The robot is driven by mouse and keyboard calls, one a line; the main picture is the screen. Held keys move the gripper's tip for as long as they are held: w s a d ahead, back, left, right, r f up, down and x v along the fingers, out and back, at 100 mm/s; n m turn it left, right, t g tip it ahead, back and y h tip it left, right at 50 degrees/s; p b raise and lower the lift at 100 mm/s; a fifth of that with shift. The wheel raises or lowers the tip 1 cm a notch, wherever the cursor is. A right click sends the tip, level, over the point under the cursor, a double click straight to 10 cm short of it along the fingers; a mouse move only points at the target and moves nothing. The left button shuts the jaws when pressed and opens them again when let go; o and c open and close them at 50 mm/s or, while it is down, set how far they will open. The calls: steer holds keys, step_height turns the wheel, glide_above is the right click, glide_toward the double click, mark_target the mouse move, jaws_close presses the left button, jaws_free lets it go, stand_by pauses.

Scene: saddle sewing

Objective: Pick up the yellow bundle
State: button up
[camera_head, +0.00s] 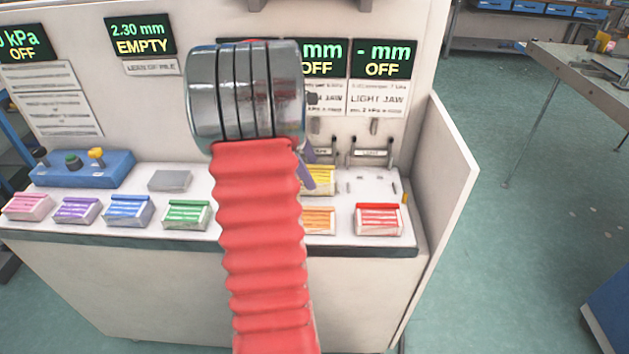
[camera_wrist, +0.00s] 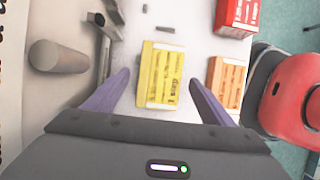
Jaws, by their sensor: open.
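The yellow bundle (camera_wrist: 152,75) lies on the white bench top in the wrist view, a small block with a pale printed face. My gripper (camera_wrist: 159,82) is open, with its two purple fingers on either side of the bundle's near end. I cannot tell whether they touch it or how high they are above the bench. In the head view the yellow bundle (camera_head: 320,180) is partly hidden behind my red arm sleeve and metal wrist. One purple finger of my gripper (camera_head: 308,170) shows there beside it.
An orange bundle (camera_wrist: 228,82) lies to the right of the yellow one, and a red bundle (camera_wrist: 236,16) lies beyond. Pink, purple, blue and green bundles (camera_head: 186,214) line the bench's left front. A metal clamp (camera_head: 369,152) stands behind. A white side panel (camera_head: 440,200) bounds the right.

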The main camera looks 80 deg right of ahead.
mark_target(313, 174)
steer(key=shift+x, duration=1.75)
steer(key=shift+f, duration=0.2)
steer(key=shift+c, duration=0.2)
steer(key=c, duration=1.5)
steer(key=shift+o, duration=0.2)
step_height(313, 174, up, 11)
steer(key=shift+f, duration=0.2)
